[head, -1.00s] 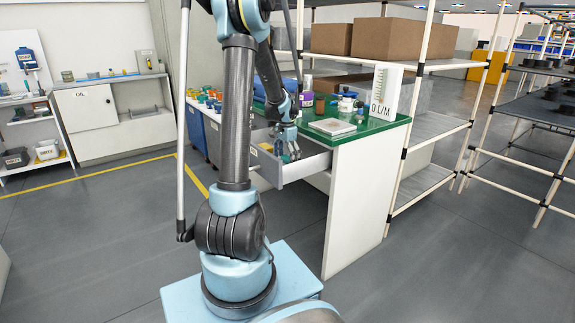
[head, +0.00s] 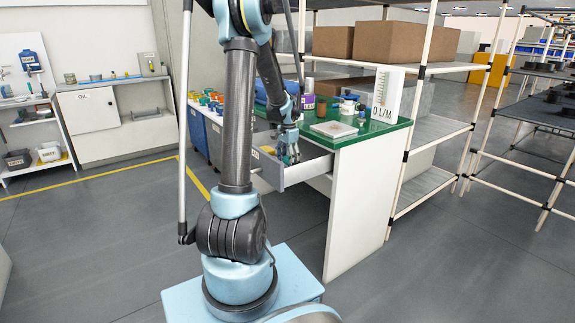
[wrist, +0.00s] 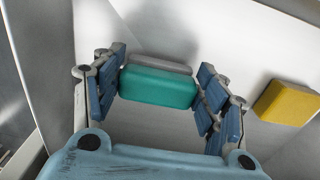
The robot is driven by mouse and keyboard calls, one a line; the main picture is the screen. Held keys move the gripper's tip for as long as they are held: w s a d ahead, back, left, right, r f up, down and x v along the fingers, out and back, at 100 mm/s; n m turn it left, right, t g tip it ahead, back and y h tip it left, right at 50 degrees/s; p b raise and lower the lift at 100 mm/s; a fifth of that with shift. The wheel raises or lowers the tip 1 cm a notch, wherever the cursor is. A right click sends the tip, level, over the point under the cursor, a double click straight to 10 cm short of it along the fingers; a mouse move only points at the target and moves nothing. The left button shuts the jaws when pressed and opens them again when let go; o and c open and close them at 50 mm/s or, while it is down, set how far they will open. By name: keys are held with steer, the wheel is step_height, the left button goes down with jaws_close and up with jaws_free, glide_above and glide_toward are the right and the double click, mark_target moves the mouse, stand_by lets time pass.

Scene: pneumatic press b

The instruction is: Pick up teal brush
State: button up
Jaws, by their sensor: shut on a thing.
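The teal brush (wrist: 157,88) is a block with a grey strip along its far side. In the wrist view it lies between the two blue padded fingers of my gripper (wrist: 160,92), which touch both its ends. My gripper is shut on it, inside the open white drawer (wrist: 190,140). In the head view my gripper (head: 288,150) is low in the open drawer (head: 305,168) of the green-topped bench, and the brush cannot be made out there. Whether the brush rests on the drawer floor is unclear.
A yellow block (wrist: 287,102) lies in the drawer to the right of my gripper. The drawer walls stand close around it. The green bench top (head: 375,133) above holds a flat grey plate (head: 334,129), several jars and an upright gauge panel (head: 387,95). Open floor lies in front.

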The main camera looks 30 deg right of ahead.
step_height(320, 180, up, 9)
steer(key=shift+r, duration=0.15)
stand_by(0.4)
steer(key=o, duration=0.5)
steer(key=c, duration=0.6)
